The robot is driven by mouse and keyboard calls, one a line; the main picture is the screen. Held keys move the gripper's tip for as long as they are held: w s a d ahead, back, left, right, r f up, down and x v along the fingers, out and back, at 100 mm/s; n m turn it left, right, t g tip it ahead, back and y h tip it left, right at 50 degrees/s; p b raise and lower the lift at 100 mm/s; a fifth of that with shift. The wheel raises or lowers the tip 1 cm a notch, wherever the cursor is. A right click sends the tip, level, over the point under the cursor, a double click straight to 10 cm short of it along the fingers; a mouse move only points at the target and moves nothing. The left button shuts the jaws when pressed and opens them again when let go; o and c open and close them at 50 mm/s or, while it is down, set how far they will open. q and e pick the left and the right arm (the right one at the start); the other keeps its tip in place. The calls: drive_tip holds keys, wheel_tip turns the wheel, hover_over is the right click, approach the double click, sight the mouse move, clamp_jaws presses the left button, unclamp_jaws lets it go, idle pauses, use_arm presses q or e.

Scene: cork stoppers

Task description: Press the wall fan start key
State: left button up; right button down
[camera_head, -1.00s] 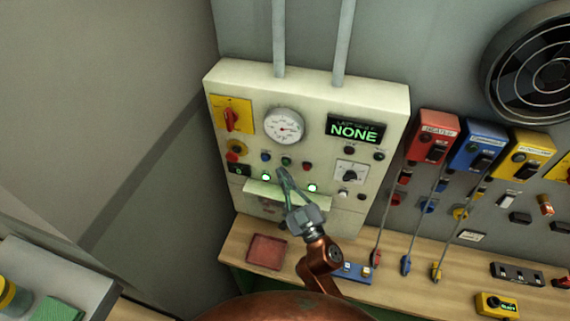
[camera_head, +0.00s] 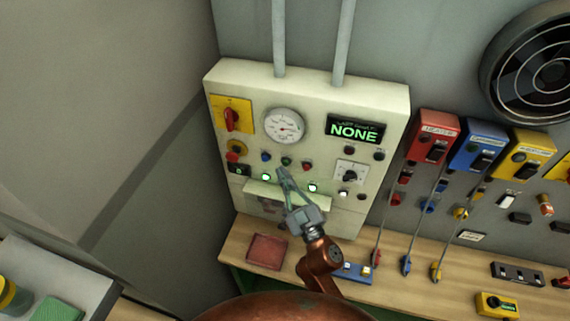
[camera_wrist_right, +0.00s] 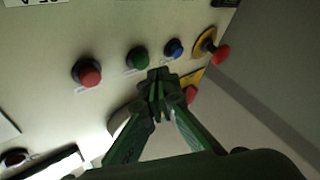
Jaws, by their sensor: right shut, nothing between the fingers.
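A pale control panel (camera_head: 310,95) hangs on the wall above the bench. On it sit a blue key (camera_head: 265,157), a green key (camera_head: 287,161) and a red key (camera_head: 308,166) in a row below the round gauge. My right gripper (camera_head: 281,172) is shut and empty, its tips just below the green key. In the right wrist view the closed fingertips (camera_wrist_right: 158,76) are close to the green key (camera_wrist_right: 138,58), with the blue key (camera_wrist_right: 174,48) and red key (camera_wrist_right: 88,73) on either side. I cannot tell whether the tips touch the panel. My left gripper is not in view.
The wall fan (camera_head: 538,70) is at the upper right. Red, blue and yellow boxes with hanging cables line the wall to the right. A red tray (camera_head: 267,251) lies on the bench.

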drive_tip(key=shift+w, duration=0.1)
drive_tip(key=shift+w+d, duration=0.15)
drive_tip(key=shift+w, duration=0.15)
drive_tip(key=shift+w+d, duration=0.15)
drive_tip(key=shift+w, duration=0.25)
idle(0.8)
idle(0.3)
drive_tip(key=shift+s+a, duration=0.3)
drive_tip(key=shift+s, duration=0.5)
drive_tip(key=shift+s+a, duration=0.25)
drive_tip(key=shift+s, duration=0.55)
drive_tip(key=shift+s+a, duration=0.25)
drive_tip(key=shift+s, duration=0.55)
drive_tip(key=shift+s+a, duration=0.25)
drive_tip(key=shift+s, duration=0.55)
